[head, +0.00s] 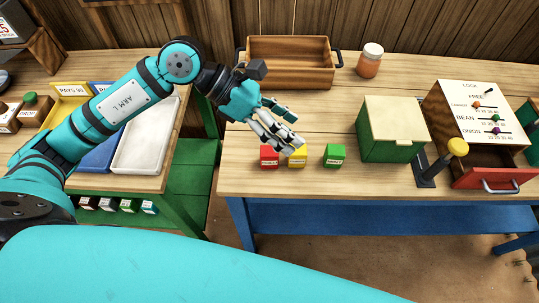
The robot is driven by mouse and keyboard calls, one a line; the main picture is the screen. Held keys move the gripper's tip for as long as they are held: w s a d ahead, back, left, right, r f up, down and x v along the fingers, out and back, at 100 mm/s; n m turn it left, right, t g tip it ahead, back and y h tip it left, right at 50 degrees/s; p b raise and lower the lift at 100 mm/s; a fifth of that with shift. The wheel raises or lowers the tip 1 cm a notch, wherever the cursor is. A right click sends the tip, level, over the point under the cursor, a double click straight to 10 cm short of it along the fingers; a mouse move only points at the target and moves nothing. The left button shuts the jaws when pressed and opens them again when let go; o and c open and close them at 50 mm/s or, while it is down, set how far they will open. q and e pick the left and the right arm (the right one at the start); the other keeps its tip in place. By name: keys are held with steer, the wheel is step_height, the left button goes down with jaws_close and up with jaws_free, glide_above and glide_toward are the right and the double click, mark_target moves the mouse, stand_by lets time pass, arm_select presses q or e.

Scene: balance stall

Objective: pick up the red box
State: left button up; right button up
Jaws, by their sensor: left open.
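The red box (269,157) is a small cube with a pale label on its front. It stands on the wooden table near the front edge, leftmost in a row of three small boxes. My left gripper (292,126) is open and reaches in from the left, above and behind the red and yellow boxes. Its fingers point right and toward the front edge, and one finger overlaps the top of the yellow box (298,160) in the picture. I cannot tell whether it touches any box. My right gripper is not in view.
A green box (333,155) stands to the right of the yellow one. Farther right are a green lidded container (391,146) and a panel with sliders (478,118). A wooden tray (290,83) and a jar (370,62) stand at the back. A white tray (146,150) lies on the left table.

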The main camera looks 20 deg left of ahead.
arm_select(q)
steer(key=w+a+f+y, duration=0.1)
steer(key=a+f+y, duration=0.15)
steer(key=a, duration=0.35)
steer(key=w+a+f+y, duration=0.1)
steer(key=w+a+y, duration=0.1)
steer(key=a+y, duration=0.25)
steer(key=p, duration=0.4)
glide_toward(267, 151)
steer(key=shift+m+h, duration=0.3)
steer(key=x, duration=0.6)
steer(key=shift+s+a+f, duration=0.1)
steer(key=shift+a+f, duration=0.2)
steer(key=shift+f, duration=0.15)
steer(key=shift+d+f, duration=0.15)
steer(key=shift+f, duration=0.05)
steer(key=p+x, duration=0.2)
steer(key=x, duration=0.1)
steer(key=shift+w+d+f, duration=0.2)
steer(key=shift+w+d, duration=0.05)
steer(key=shift+w+d+f, duration=0.1)
steer(key=shift+d+f, duration=0.05)
steer(key=shift+f, duration=0.4)
steer(key=c, duration=0.4)
steer(key=shift+t, duration=0.3)
steer(key=c, duration=0.9)
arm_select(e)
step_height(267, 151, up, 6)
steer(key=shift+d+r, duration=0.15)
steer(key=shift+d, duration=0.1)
